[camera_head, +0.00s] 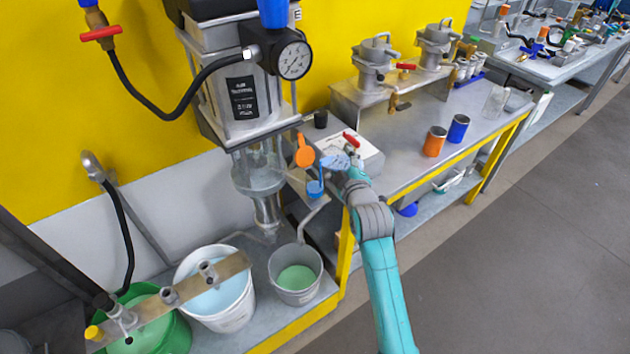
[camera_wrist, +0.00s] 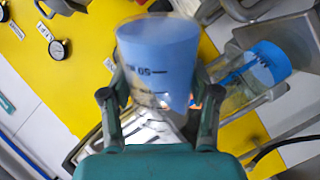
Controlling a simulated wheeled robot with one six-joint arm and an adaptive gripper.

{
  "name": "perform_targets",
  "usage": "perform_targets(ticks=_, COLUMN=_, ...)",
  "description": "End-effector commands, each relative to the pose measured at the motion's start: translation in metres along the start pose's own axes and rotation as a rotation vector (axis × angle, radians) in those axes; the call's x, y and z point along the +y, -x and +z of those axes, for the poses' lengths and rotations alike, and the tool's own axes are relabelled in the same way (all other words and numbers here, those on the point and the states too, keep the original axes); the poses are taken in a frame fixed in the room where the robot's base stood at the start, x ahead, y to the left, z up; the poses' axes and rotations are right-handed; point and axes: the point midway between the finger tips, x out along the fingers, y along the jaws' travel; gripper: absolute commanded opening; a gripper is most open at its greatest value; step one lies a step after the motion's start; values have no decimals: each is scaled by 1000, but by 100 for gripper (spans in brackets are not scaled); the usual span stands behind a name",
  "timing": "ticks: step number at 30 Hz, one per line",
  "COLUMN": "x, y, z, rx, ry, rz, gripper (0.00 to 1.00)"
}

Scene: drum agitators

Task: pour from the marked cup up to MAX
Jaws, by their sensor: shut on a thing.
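My gripper (camera_wrist: 160,112) is shut on a clear cup (camera_wrist: 158,65) with dark printed scale marks, a figure and blue contents. In the head view the pale blue cup (camera_head: 334,162) shows at the end of my arm, above the bench's left end. I cannot tell how far it is tilted. A second clear vessel with blue in it (camera_wrist: 268,64) sits in a bracket to the right in the wrist view. A small blue vessel (camera_head: 316,188) shows just below and left of my gripper in the head view. No MAX mark is readable.
An orange round-ended piece (camera_head: 304,153) is close left of the held cup. The agitator with its gauge (camera_head: 293,61) and clear vessel (camera_head: 258,170) stands left. Buckets, one grey (camera_head: 294,290), stand below. Orange (camera_head: 434,142) and blue (camera_head: 458,128) cans stand on the bench.

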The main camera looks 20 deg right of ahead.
Motion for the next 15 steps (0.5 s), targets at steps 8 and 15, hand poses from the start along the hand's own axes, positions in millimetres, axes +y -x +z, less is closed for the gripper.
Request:
perform_targets(ticks=8, x=-2, y=0, z=1, rx=-3, ry=17, rz=1, gripper=20)
perform_targets(ticks=15, x=-4, y=-1, z=2, rx=-6, ry=29, rz=1, gripper=20)
